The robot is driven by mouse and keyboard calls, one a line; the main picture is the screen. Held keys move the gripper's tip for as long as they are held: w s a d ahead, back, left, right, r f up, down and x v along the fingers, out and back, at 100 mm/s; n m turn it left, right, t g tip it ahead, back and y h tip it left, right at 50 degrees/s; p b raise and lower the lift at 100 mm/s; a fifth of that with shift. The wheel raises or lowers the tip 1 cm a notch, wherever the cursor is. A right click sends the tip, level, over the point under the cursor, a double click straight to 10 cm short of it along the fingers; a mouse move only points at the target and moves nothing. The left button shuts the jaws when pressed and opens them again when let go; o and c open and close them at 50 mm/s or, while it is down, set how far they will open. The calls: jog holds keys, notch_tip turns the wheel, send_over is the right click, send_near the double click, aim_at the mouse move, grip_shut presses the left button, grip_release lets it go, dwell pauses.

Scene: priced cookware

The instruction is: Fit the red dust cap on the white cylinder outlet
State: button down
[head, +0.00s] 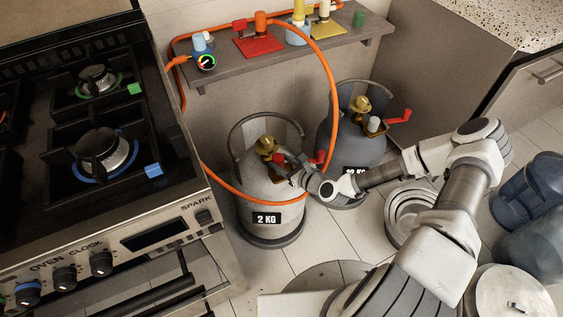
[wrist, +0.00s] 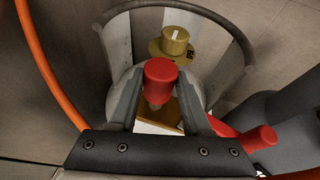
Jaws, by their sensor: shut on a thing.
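The white cylinder (head: 258,215) stands on the floor with a "2 KG" label and a brass valve (head: 266,145) on top. The brass knob (wrist: 175,40) shows beyond my fingers in the wrist view. My gripper (head: 286,168) is at the cylinder's upper right side, beside the valve. In the wrist view my gripper (wrist: 160,78) is shut on the red dust cap (wrist: 161,74), which sits between the fingertips. A small dull part shows just under the cap. I cannot tell whether the cap touches the outlet, which is hidden.
A grey cylinder (head: 350,135) with a red part (head: 400,116) stands behind to the right. An orange hose (head: 333,90) loops close around the white cylinder. The stove (head: 120,150) is at left; a shelf (head: 280,58) with fittings is above. Blue bottles (head: 530,200) stand at right.

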jog(key=shift+f+b, duration=1.1)
jog(key=shift+f, duration=0.05)
jog(key=shift+f+b, duration=0.1)
jog(key=shift+b, duration=0.2)
dwell(1.0)
jog(key=shift+f+b, duration=0.4)
jog(key=shift+f, duration=0.15)
grip_release()
dwell(0.4)
dwell(0.4)
